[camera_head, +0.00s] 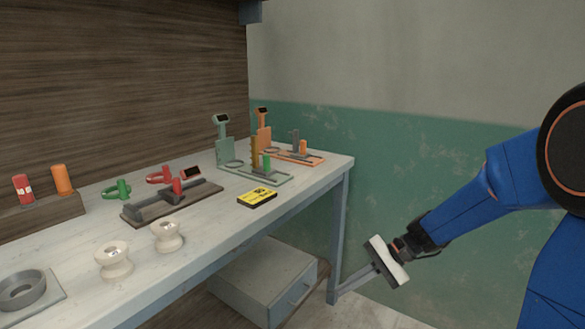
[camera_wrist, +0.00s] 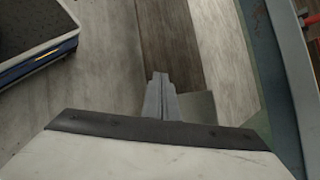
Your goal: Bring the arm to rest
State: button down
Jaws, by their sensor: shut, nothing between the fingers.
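My gripper (camera_head: 387,262) hangs at the end of my blue arm, to the right of the workbench and below its top, apart from it. In the wrist view the fingers (camera_wrist: 160,98) are together, with nothing between them, above a plank floor (camera_wrist: 165,40). The arm reaches in from the right edge of the head view, bent down and to the left.
The workbench (camera_head: 215,212) carries a yellow box (camera_head: 257,197), two white spools (camera_head: 167,236), a green stand (camera_head: 223,150) and an orange stand (camera_head: 263,135). A grey drawer box (camera_head: 262,275) and a bench leg (camera_head: 338,240) stand left of my gripper.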

jog(key=s+d+r+n+t+h, duration=0.3)
jog(key=s+d, duration=0.4)
jog(key=s, duration=0.3)
jog(key=s+d+r+n+t+h, duration=0.3)
jog(key=s+d+h, duration=0.4)
jog(key=s, duration=0.4)
jog(key=shift+d+r+n+h, duration=0.35)
jog(key=shift+r+n, duration=0.2)
jog(key=shift+n, duration=0.65)
jog(key=shift+s, duration=0.1)
